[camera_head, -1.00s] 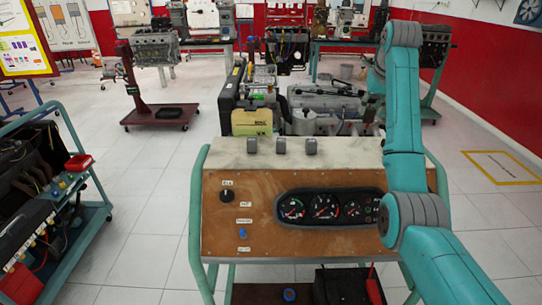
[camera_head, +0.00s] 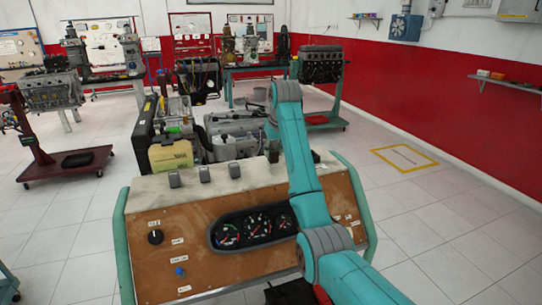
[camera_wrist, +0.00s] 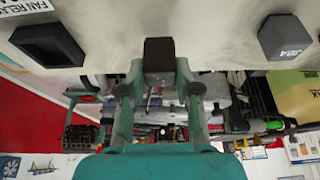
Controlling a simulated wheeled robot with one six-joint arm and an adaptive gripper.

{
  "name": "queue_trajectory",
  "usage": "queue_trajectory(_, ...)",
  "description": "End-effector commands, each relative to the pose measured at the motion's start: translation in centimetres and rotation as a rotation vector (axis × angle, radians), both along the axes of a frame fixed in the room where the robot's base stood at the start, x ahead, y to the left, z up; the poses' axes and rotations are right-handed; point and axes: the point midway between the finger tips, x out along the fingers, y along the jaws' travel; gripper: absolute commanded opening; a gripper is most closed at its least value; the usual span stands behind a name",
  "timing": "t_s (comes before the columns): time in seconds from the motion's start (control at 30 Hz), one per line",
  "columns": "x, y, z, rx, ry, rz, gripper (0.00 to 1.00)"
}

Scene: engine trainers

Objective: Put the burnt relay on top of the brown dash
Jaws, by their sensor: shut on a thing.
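The brown dash (camera_head: 185,245) is a tilted wooden panel with gauges and a pale top ledge, in front of me in the head view. My gripper (camera_wrist: 159,70) is shut on a small dark block, which I take as the burnt relay (camera_wrist: 159,53), in the wrist view. In the head view my gripper (camera_head: 273,145) is at the rear of the ledge, partly hidden by my arm. I cannot tell whether the held relay touches the ledge.
An engine (camera_head: 235,135) and a yellow tank (camera_head: 171,156) stand close behind the dash. A red engine stand (camera_head: 38,160) is at left. Floor with a yellow marked square (camera_head: 404,158) is clear at right.

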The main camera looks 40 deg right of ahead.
Motion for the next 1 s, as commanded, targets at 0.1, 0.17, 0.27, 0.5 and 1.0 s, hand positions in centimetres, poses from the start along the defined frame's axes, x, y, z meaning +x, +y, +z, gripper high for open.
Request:
queue_trajectory(0.1, -0.3, -0.3, -1.7, 0.001, 0.002, -0.001, 0.0)
queue_trajectory(0.17, -0.3, -0.4, -2.0, 0.001, 0.001, -0.001, 0.0)
queue_trajectory(0.27, -0.3, -0.4, -1.9, 0.0, 0.0, -0.001, 0.0)
queue_trajectory(0.5, -0.3, -0.4, -2.2, 0.001, 0.001, -0.001, 0.0)
queue_trajectory(1.0, -0.3, -0.4, -1.8, -0.001, 0.0, -0.001, 0.57)
